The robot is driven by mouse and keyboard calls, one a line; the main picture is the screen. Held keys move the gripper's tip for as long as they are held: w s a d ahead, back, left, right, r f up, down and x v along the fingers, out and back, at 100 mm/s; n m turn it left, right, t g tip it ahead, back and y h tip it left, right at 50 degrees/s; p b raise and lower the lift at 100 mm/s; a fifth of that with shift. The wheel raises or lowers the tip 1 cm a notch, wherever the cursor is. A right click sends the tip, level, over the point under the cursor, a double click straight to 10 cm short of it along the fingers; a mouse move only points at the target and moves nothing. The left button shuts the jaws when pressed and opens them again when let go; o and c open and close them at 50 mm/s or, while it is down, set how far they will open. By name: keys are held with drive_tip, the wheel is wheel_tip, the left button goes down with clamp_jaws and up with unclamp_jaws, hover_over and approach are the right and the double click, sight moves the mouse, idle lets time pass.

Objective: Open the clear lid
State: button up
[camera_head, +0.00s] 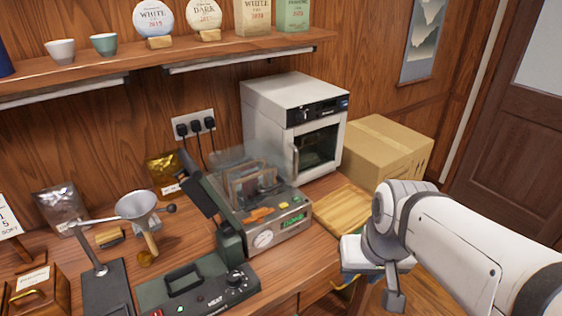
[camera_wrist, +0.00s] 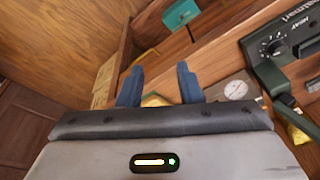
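The clear lid (camera_head: 247,160) is a see-through cover on the grey-green machine (camera_head: 292,224) with a round gauge, in the middle of the head view. Racks and small coloured items show through or beneath it. I cannot tell whether it is fully down. My gripper shows in the wrist view (camera_wrist: 160,88) with two blue fingers apart and nothing between them. In the head view my arm's end is to the right of the machine, apart from it, near the table's front edge. The gauge (camera_wrist: 236,89) also shows in the wrist view; the lid is not clearly visible there.
A green heat press (camera_head: 200,290) with a raised arm stands in front and left of the machine. A white oven (camera_head: 270,115) is behind it, with a cardboard box (camera_head: 385,145) to the right. A wooden board (camera_head: 340,207) lies between the machine and my arm.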

drive_tip(key=w+a+f+g+y, duration=0.2)
drive_tip(key=a+y, duration=0.3)
drive_tip(key=a, duration=0.2)
drive_tip(key=m+t+y+p, duration=0.3)
drive_tip(key=m+t+y, duration=0.4)
drive_tip(key=t+y, duration=0.1)
approach(253, 174)
drive_tip(key=s+d+f, duration=0.2)
drive_tip(key=d, duration=0.2)
drive_tip(key=shift+h, duration=0.3)
drive_tip(key=p+x, duration=0.1)
drive_tip(key=x, duration=0.6)
drive_tip(key=shift+s+a+p, duration=0.15)
drive_tip(key=shift+a+p, duration=0.05)
drive_tip(key=shift+p, duration=0.15)
clamp_jaws()
